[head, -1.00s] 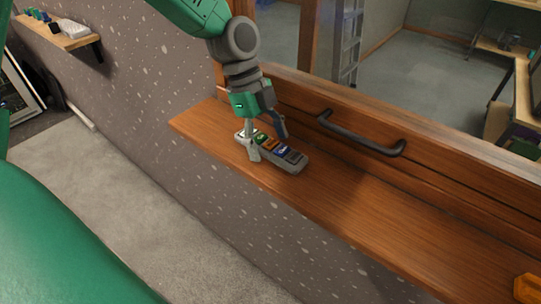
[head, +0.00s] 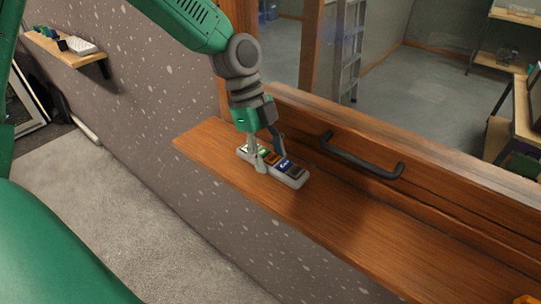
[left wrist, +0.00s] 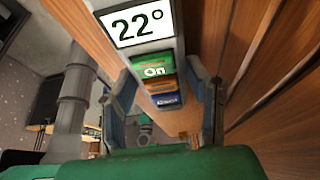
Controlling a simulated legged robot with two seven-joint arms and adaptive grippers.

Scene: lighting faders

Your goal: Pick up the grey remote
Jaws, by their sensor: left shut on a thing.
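The grey remote (head: 290,176) is on the wooden ledge in the head view, with green, orange and blue buttons and a dark one at its near end. Whether it is lifted off the ledge cannot be told. My left gripper (head: 269,157) comes down from above with one finger on each side of the remote, shut on it. In the left wrist view the remote (left wrist: 162,62) shows a white display reading 22° and a green On button, between the two fingers of my left gripper (left wrist: 165,115). My right gripper is not in view.
The wooden ledge (head: 335,232) runs along a window frame with a dark handle (head: 360,158) close to the right of the remote. An orange object (head: 525,298) is at the lower right. A small shelf (head: 70,50) hangs at upper left.

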